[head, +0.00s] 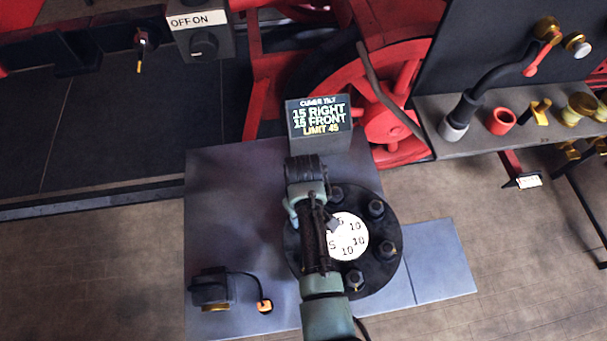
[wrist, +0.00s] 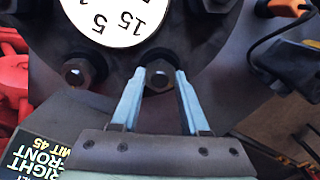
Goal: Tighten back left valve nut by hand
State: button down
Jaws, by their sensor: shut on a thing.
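The back left valve nut (wrist: 160,75) is a dark hex nut with a light stud end, on the rim of the round black flange (head: 372,265). In the wrist view my gripper (wrist: 160,72) has its two pale blue fingers on either side of this nut, shut on it. In the head view my arm hides this nut and the fingertips. A white dial (head: 350,240) with 5, 10 and 15 marks sits at the flange's centre. Another nut (wrist: 76,72) shows beside it in the wrist view. The display (head: 320,118) reads 15 RIGHT, 15 FRONT, LIMIT 45.
The display box stands close behind my gripper. A dark device (head: 211,290) with a cable to an orange piece (head: 264,306) lies front left on the grey plate. A shelf (head: 430,112) with parts stands at right. Red machinery (head: 390,115) is behind.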

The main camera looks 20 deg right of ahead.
jog(key=m, duration=0.5)
jog(key=shift+p, duration=0.4)
jog(key=shift+w, duration=0.1)
jog(key=shift+c, duration=2)
grip_release()
notch_tip(320, 180, up, 13)
jog(key=b, duration=0.2)
